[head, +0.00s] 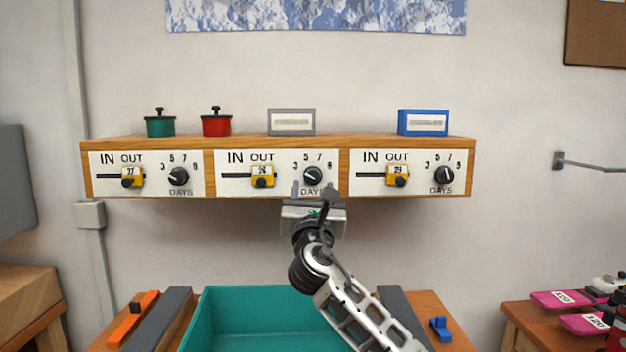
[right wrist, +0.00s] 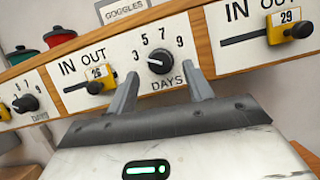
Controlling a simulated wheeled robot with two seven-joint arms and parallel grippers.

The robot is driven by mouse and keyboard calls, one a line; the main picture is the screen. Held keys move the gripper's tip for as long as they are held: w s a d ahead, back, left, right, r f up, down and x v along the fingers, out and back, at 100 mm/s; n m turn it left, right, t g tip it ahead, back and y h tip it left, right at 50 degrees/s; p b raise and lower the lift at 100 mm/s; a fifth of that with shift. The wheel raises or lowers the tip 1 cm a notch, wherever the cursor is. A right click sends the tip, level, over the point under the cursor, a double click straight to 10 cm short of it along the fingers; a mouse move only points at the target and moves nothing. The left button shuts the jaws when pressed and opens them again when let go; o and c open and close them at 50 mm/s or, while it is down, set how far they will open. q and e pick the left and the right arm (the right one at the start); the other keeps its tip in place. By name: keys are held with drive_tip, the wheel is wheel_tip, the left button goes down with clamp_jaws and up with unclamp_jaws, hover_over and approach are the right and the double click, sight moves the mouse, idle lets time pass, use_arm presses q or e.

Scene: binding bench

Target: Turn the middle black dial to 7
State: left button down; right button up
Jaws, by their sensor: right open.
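The middle black dial (head: 313,175) sits on the white front of the wooden shelf's middle section, with numbers 3, 5, 7 and 9 around it and DAYS below. In the right wrist view the dial (right wrist: 160,61) has a white mark that seems to point left, near the 3. My right gripper (head: 313,190) is open just below and in front of the dial. In the right wrist view its fingers (right wrist: 161,70) stand on either side of the dial's lower part, apart from it and holding nothing. My left gripper is not in view.
Similar dials sit left (head: 178,176) and right (head: 444,175). A yellow slider marked 26 (head: 263,176) is close left of the middle dial. The wooden shelf (head: 345,143) carries pots and label boxes. A teal bin (head: 250,300) stands below.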

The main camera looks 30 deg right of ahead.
sight(313, 180)
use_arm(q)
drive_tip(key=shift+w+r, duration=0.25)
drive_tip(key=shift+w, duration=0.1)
use_arm(e)
drive_tip(key=shift+x, duration=1.5)
drive_tip(key=shift+c, duration=0.3)
drive_tip(key=c, duration=0.9)
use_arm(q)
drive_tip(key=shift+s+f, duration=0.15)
